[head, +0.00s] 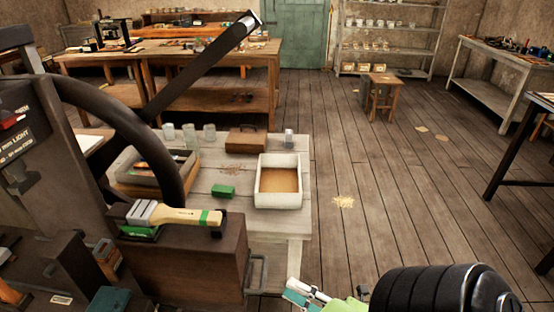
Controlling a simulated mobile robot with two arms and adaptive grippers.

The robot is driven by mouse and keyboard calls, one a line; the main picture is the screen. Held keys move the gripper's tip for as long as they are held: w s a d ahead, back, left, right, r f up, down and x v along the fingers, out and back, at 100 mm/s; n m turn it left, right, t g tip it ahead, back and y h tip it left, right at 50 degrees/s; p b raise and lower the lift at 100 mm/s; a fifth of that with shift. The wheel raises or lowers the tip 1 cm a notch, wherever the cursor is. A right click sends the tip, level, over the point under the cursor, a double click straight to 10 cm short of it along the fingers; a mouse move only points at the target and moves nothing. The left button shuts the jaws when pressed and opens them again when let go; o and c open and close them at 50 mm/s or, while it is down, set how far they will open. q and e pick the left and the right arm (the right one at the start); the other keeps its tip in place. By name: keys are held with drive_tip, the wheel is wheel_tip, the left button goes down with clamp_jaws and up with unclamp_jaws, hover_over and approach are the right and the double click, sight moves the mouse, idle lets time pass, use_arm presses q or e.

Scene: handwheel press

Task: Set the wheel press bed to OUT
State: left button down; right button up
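The press stands at the left edge, with a dark body (28,150) carrying a label that reads partly "mm LIGHT". Its large black handwheel (128,122) curves across the left side, partly cut off by the picture edge. A long dark bar (200,67) with a pale metal band near its end rises to the upper right behind the wheel. I cannot make out the bed or an OUT mark. My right gripper (325,296) is at the bottom edge, apart from the press. It is largely cut off, so its opening is unclear. My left gripper is not in view.
A brush (175,214) lies on a brown box (190,262) with a metal side handle. Behind it, a pale table (232,182) holds a white tray (280,203), a green block (222,191), a wooden box (246,139) and jars. Open floor (385,205) lies to the right.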

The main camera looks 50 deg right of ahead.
drive_tip(key=shift+v, duration=1.7)
